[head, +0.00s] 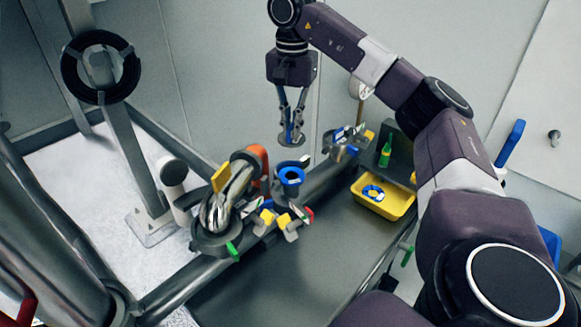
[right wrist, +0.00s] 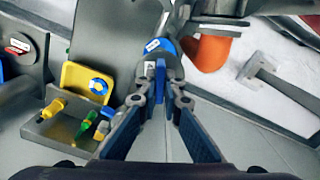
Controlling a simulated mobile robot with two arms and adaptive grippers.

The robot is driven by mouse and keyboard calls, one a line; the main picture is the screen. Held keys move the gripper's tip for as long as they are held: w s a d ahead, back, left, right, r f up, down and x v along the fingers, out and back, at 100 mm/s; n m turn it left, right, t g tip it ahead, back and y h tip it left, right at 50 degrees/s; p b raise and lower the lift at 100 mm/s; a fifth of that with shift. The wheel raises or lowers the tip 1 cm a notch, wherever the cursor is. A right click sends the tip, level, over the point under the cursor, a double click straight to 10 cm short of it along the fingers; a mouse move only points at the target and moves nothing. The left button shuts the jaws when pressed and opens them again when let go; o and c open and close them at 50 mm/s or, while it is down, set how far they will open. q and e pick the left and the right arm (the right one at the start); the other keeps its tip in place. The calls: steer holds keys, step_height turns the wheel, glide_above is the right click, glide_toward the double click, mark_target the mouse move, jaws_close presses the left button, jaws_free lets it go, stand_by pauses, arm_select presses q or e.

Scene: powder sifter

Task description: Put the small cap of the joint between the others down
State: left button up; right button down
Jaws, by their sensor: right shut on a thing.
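My right gripper (head: 291,128) hangs above the pipe, pointing down, with its fingers closed together. In the right wrist view, a narrow blue handle (right wrist: 160,76) stands between the fingertips. The middle joint (head: 290,176) has a blue ring at its open-looking top, and clamps with yellow and red parts around its foot. The cap is apart from this joint. The left joint (head: 214,238) carries a silver hose; the right joint (head: 345,147) is smaller and farther away. My left gripper is not visible.
A yellow tray (head: 397,205) with a blue-and-white ring (head: 373,193) sits right of the joints. An orange-red part (head: 262,160) rises between the left and middle joints. The grey surface (head: 300,270) in front is clear.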

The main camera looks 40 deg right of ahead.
mark_target(292, 147)
step_height(292, 147, down, 6)
steer(key=shift+r+p, duration=0.1)
steer(key=shift+p, duration=0.35)
step_height(292, 147, down, 5)
steer(key=shift+r+p, duration=0.2)
steer(key=shift+p, duration=0.3)
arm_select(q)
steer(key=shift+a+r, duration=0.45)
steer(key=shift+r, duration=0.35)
arm_select(e)
steer(key=shift+f, duration=0.4)
steer(key=c, duration=2.1)
jaws_free()
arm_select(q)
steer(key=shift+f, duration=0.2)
